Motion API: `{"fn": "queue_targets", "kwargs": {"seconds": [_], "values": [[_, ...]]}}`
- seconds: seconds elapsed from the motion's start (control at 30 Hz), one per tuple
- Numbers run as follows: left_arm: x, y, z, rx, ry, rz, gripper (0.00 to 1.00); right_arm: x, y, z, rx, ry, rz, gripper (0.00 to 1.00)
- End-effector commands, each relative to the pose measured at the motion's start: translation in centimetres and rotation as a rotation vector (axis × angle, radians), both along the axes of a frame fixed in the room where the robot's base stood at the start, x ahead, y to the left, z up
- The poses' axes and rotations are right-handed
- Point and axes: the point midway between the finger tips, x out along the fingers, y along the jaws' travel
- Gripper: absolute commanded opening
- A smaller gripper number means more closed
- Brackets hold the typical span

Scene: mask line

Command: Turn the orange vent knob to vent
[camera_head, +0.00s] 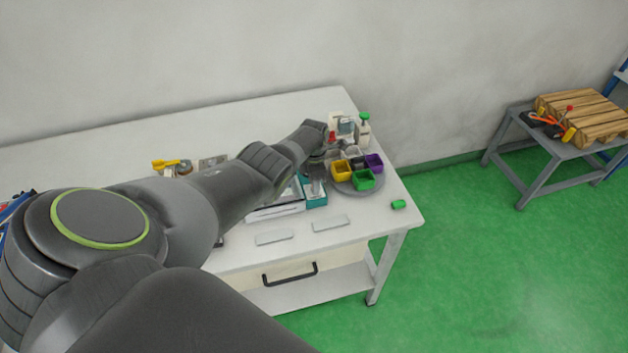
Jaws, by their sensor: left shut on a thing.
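My left arm reaches across the table from the left, and its gripper (317,184) points down by a teal box (314,201) near the table's right end. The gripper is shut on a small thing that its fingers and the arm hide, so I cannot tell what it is. I cannot make out the orange vent knob; the arm covers part of this area. A small white device (343,124) with a screen and a red part stands just behind the wrist. My right gripper is not in view.
A round grey tray (343,188) holds yellow, green and purple bins right of the gripper. A green-capped bottle (364,131) stands behind it. A small green block (398,204) lies near the right edge.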

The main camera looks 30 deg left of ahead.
Motion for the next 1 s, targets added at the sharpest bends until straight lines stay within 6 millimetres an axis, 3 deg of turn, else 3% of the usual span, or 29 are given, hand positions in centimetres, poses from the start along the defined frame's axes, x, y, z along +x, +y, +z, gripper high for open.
{"fn": "queue_targets", "kwargs": {"seconds": [0.67, 0.7, 0.83, 1.0], "values": [[0.13, 0.08, 0.16, 0.002, -0.003, 0.057, 0.17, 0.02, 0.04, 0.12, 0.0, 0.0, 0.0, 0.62], [0.13, 0.08, 0.16, 0.002, -0.003, 0.057, 0.45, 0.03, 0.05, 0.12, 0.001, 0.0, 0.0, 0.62], [0.1, 0.05, 0.12, 0.001, -0.002, 0.056, 0.62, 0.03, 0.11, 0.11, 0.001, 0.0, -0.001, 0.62], [0.06, 0.03, 0.07, 0.001, -0.001, 0.055, 0.62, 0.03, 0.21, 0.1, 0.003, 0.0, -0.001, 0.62]]}}
